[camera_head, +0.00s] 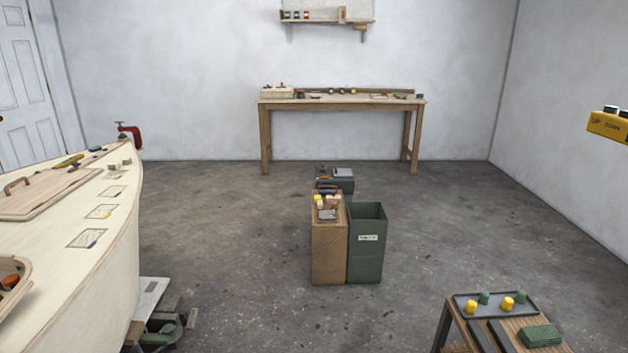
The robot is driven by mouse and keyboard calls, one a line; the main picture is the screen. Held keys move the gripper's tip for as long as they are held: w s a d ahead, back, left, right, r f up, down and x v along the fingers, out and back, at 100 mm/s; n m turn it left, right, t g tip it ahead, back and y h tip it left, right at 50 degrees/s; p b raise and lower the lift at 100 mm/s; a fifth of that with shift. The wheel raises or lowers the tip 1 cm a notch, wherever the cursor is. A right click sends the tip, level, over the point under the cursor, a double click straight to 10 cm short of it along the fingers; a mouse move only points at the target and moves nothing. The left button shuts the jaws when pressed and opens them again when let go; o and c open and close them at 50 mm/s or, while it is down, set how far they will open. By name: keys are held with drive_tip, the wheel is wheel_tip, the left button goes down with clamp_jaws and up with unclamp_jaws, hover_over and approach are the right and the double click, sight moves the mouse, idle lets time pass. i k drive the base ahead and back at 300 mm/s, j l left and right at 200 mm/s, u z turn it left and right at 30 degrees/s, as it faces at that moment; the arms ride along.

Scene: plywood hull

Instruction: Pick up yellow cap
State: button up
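Two small yellow caps show in a dark tray (528,296) at the lower right: one yellow cap (506,303) to the right and another yellow cap (472,307) to the left. Two green caps (484,297) (520,297) stand in the same tray. The tray lies on a small wooden stand (447,325). A small yellow item (318,197) is also on top of the brown wooden cabinet (328,250) in the middle; it is too small to identify. My gripper is not in view.
A green bin (366,250) stands against the cabinet, with a grey box (340,178) behind. The pale plywood hull (100,250) fills the left. A workbench (340,101) stands at the back wall. A yellow control box (607,127) is at the right edge. Open floor (430,240) lies between.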

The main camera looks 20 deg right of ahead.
sight(470, 309)
drive_tip(key=i+z, duration=0.35)
drive_tip(key=i, duration=0.15)
drive_tip(key=i+z, duration=0.35)
drive_tip(key=i, duration=0.2)
drive_tip(key=i+l+z, duration=0.1)
drive_tip(key=i+z, duration=0.7)
drive_tip(key=i, duration=0.2)
drive_tip(key=i+l+z, duration=0.35)
drive_tip(key=i, duration=0.2)
drive_tip(key=k+j, duration=0.05)
drive_tip(key=j, duration=0.1)
